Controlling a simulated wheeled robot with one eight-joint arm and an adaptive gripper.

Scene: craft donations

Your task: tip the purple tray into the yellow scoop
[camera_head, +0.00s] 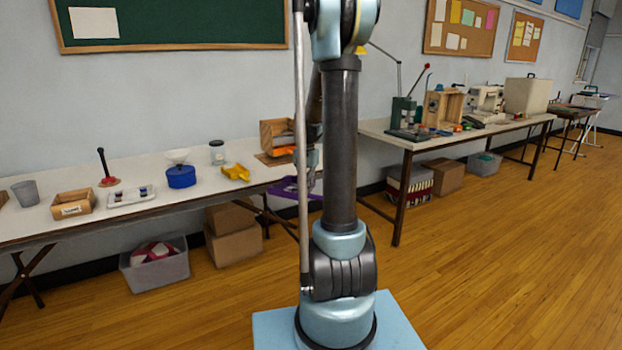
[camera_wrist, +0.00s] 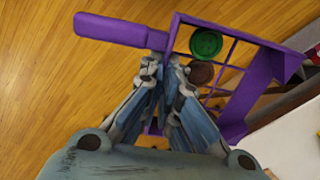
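The purple tray (camera_wrist: 243,97) has a long handle (camera_wrist: 108,29) and a grid of open compartments. A green round piece (camera_wrist: 206,43) and a brown round piece (camera_wrist: 200,73) lie in it. My gripper (camera_wrist: 159,62) is closed on the tray where the handle meets the frame; its fingers hide part of the tray. In the head view the tray (camera_head: 284,189) shows at the right front edge of the left table, partly behind my arm. The yellow scoop (camera_head: 236,172) sits on that table, left of the tray.
A blue tub with a white funnel (camera_head: 181,176) and a glass jar (camera_head: 217,152) stand near the scoop. A wooden box (camera_head: 273,133) stands behind the tray. A small wooden bin (camera_head: 73,204), a white tray (camera_head: 131,196) and a grey cup (camera_head: 26,193) are farther left.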

